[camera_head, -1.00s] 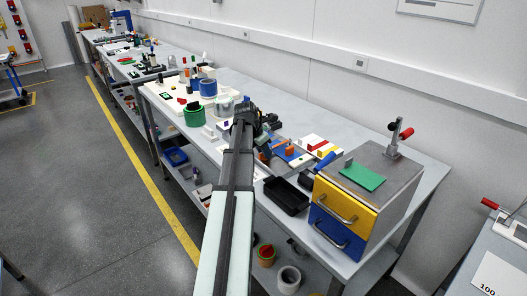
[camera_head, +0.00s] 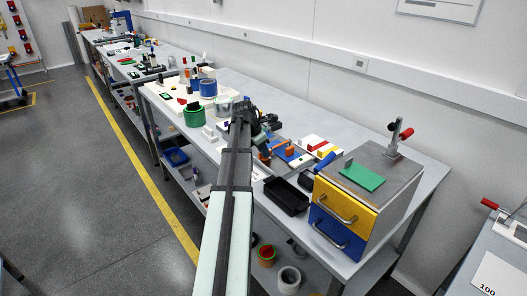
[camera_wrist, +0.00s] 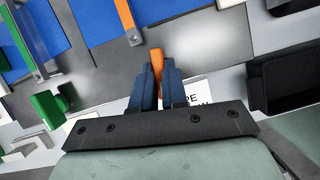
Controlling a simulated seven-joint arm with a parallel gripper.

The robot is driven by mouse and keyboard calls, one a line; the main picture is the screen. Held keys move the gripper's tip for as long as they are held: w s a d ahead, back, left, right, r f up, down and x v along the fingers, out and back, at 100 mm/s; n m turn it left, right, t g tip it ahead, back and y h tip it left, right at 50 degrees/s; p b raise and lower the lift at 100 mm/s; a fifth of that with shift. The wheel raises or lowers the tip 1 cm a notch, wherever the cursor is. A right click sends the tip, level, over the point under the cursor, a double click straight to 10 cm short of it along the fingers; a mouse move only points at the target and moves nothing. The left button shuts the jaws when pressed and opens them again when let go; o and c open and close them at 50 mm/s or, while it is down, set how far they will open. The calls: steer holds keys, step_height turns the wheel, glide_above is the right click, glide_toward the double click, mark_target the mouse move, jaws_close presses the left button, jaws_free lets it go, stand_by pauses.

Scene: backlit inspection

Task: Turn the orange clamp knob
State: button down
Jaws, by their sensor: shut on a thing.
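The orange clamp knob (camera_wrist: 157,60) stands between the two blue fingers of my gripper (camera_wrist: 158,82) in the wrist view. The fingers are shut on it, and its upper end sticks out past the fingertips. Its lower part is hidden by the fingers. Beyond it, an orange bar (camera_wrist: 127,18) with a metal bracket lies over a blue plate (camera_wrist: 92,22). The fingertips are too small to make out there.
A black tray (camera_head: 287,196) lies right of my arm, also in the wrist view (camera_wrist: 290,78). A drawer cabinet (camera_head: 345,205) stands further right. A green part (camera_wrist: 47,106) is left of the fingers.

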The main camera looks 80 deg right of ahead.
steer(key=m+y, duration=0.1)
steer(key=m, duration=0.3)
steer(key=shift+d+f+y, duration=0.1)
steer(key=shift+d+y, duration=0.05)
steer(key=shift+y, duration=0.25)
steer(key=m+y, duration=0.1)
steer(key=m, duration=0.3)
steer(key=shift+g, duration=0.3)
steer(key=m+y, duration=0.2)
steer(key=m, duration=0.2)
steer(key=shift+d+m, duration=0.15)
steer(key=shift+m, duration=0.15)
steer(key=shift+f+m+t+y, duration=0.1)
steer(key=shift+m+t+y, duration=0.45)
steer(key=shift+m, duration=1.35)
steer(key=c, duration=1.2)
jaws_free()
steer(key=shift+o, duration=0.2)
